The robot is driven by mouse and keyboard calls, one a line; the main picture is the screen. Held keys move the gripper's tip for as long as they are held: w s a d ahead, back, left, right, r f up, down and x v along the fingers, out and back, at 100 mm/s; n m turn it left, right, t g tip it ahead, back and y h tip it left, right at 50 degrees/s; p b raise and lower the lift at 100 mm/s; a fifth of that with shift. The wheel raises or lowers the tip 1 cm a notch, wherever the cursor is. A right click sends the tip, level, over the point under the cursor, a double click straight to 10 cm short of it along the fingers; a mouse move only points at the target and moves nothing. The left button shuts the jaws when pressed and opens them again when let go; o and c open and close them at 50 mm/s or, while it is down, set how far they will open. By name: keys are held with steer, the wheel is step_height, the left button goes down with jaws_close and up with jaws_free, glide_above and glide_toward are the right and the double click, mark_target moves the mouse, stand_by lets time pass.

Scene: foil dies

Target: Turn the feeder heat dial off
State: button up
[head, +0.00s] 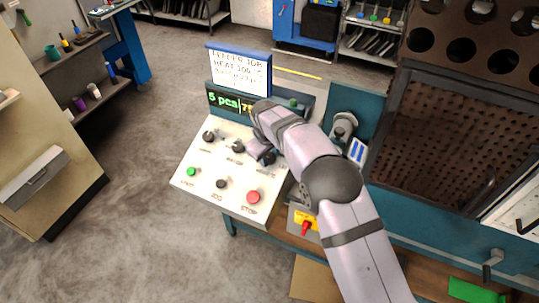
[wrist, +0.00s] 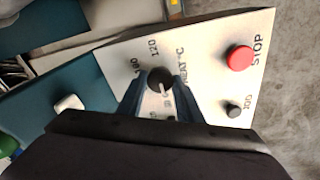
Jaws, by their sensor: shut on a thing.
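The heat dial (wrist: 159,77) is a round black knob on the white sloped control panel (head: 203,172). In the wrist view, "HEAT °C" is printed beside it and numbers, including 120, surround it. A pale pointer line on the knob points toward the lower part of the picture, and the marks there are partly hidden by my gripper. My gripper (wrist: 160,98) has its two dark fingers on either side of the knob, shut on it. In the head view my gripper (head: 261,152) is at the panel's right side and largely hides this dial.
Two other black knobs (head: 208,136) (head: 238,146) sit to the left. Below are a green button (head: 191,172), a black JOG button (head: 221,184) and a red STOP button (head: 253,197). A green-lettered display (head: 225,102) and a note sign (head: 239,75) stand behind.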

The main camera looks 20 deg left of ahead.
stand_by(0.4)
steer(key=o, duration=1)
steer(key=shift+r, duration=0.1)
steer(key=b+v, duration=0.2)
steer(key=v, duration=0.5)
steer(key=shift+s+b, duration=0.1)
steer(key=shift+b, duration=0.3)
